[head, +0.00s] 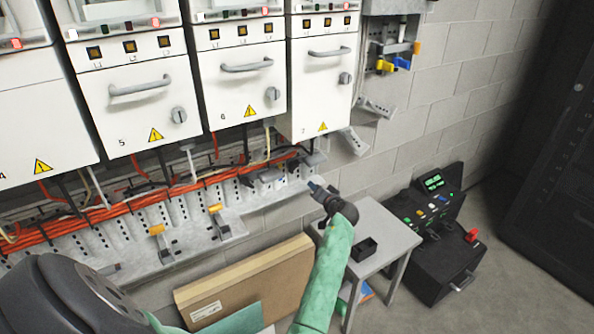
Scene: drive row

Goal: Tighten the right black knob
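Small dark grey parts (268,175) sit on the rail just left of the gripper. None can be made out for certain as the right black knob. Rotary knobs show on the cabinet doors, the rightmost on cabinet 7 (345,78). My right gripper is out of view.
A small grey table (397,238) with an open black box (363,250) stands below the gripper. A cardboard box (245,280) leans at the wall. A black control case (437,240) sits on the floor. A dark rack (555,150) stands far right. Orange cables (120,207) run along the rail.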

